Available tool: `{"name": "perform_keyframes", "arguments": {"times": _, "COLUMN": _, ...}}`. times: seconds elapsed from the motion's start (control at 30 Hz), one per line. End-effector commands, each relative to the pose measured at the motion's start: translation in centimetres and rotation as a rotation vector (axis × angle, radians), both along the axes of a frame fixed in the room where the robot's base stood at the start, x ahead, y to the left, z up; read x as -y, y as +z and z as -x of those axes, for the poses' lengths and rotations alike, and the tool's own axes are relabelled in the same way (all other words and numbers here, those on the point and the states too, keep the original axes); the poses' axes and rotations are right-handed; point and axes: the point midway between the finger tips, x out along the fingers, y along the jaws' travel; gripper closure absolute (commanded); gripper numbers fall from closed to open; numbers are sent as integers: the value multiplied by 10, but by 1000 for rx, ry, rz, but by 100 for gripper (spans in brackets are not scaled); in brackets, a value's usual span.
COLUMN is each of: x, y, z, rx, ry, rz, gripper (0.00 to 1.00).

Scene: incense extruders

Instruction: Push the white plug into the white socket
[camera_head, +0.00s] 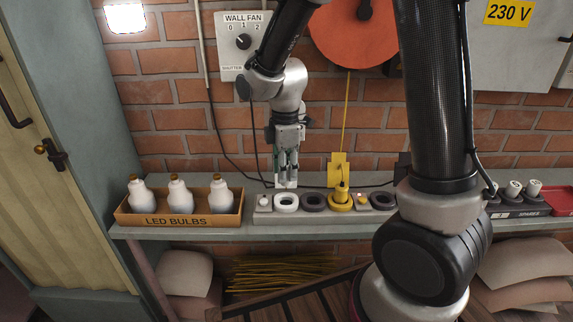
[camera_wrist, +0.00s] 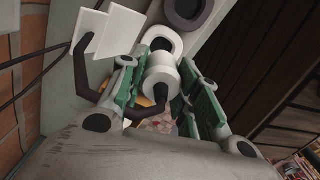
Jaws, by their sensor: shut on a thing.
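My gripper (camera_head: 287,180) points down over the left part of the strip on the shelf. In the wrist view my gripper (camera_wrist: 164,88) has its green-padded fingers on both sides of the white plug (camera_wrist: 160,70) and is shut on it. A dark cord bends away from the plug. The white socket (camera_head: 286,209) is a white ring near the strip's left end, right below my fingers. In the wrist view the white socket (camera_wrist: 152,34) lies just beyond the plug, which partly covers it. I cannot tell whether plug and socket touch.
A yellow plug (camera_head: 341,191) stands in a yellow socket on the strip, with a dark socket (camera_head: 314,202) between it and the white one. White tags (camera_wrist: 108,33) show left of the plug. A box of LED bulbs (camera_head: 178,220) stands left; the brick wall (camera_head: 180,118) is behind.

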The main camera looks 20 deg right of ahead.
Motion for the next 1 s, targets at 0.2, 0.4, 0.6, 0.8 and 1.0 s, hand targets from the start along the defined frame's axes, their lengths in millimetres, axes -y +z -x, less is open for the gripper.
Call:
{"name": "perform_keyframes", "arguments": {"times": 0.2, "x": 0, "y": -22, "z": 1, "rx": -3, "ry": 0, "rz": 1, "gripper": 92}}
{"name": "perform_keyframes", "arguments": {"times": 0.4, "x": 0, "y": -38, "z": 0, "rx": -2, "ry": 0, "rz": 1, "gripper": 92}}
{"name": "perform_keyframes", "arguments": {"times": 0.6, "x": 0, "y": -45, "z": 0, "rx": 0, "ry": 0, "rz": 0, "gripper": 92}}
{"name": "perform_keyframes", "arguments": {"times": 0.8, "x": 0, "y": -45, "z": 0, "rx": 0, "ry": 0, "rz": 0, "gripper": 92}}
{"name": "perform_keyframes", "arguments": {"times": 1.0, "x": 0, "y": -45, "z": 0, "rx": 0, "ry": 0, "rz": 0, "gripper": 92}}
